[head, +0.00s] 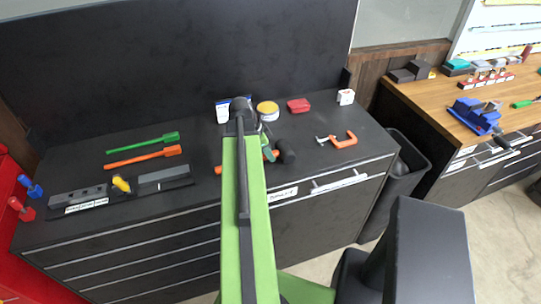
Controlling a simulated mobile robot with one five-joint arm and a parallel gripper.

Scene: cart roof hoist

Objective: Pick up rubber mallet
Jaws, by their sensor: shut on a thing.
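The rubber mallet has a black head (287,151) and an orange handle (218,170). It lies across the front part of the black cabinet top (200,190), head to the right. My green arm crosses in front of the handle and hides its middle. My gripper (268,152) shows only in part, to the right of the arm, at the handle close to the head. It is shut on the mallet. The fingertips are mostly hidden. I cannot tell whether the mallet is clear of the surface.
Behind the mallet stand a white-and-blue box (222,111), a yellow-rimmed tin (267,110) and a red box (299,105). An orange clamp (343,141) lies to the right. Green (143,143) and orange (144,156) tools lie left. A dark bin (398,175) fills the gap before the wooden bench (440,93).

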